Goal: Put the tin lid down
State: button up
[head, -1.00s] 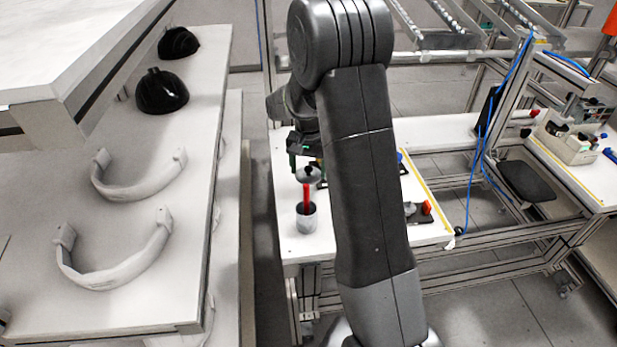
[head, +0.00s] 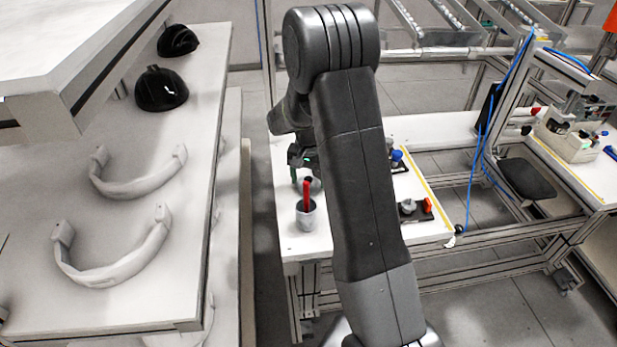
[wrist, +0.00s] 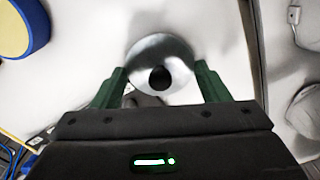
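The tin lid (wrist: 158,52) is a round, shiny silver disc with a black knob in the wrist view. My gripper (wrist: 160,72) has its two green fingers at opposite sides of the lid's rim, shut on it, with the knob midway between them. In the head view the lid (head: 314,185) shows as a small grey piece under my gripper (head: 303,172), just behind the grey cup, partly hidden by my arm. Whether its underside touches the white table (head: 290,248) cannot be told.
The grey cup (head: 306,218) with a red stick-like thing stands close in front of the lid. A blue-topped item (head: 397,156) and an orange-and-grey item (head: 427,206) are farther right. The table's left edge is near; its front left part is clear.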

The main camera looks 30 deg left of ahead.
aim_at(308, 178)
jog(key=o, duration=0.4)
jog(key=shift+r, duration=0.1)
notch_tip(308, 178, up, 13)
dwell(0.3)
notch_tip(308, 178, down, 14)
jog(key=shift+r, duration=0.2)
jog(key=shift+r+p, duration=0.3)
jog(key=shift+r, duration=0.5)
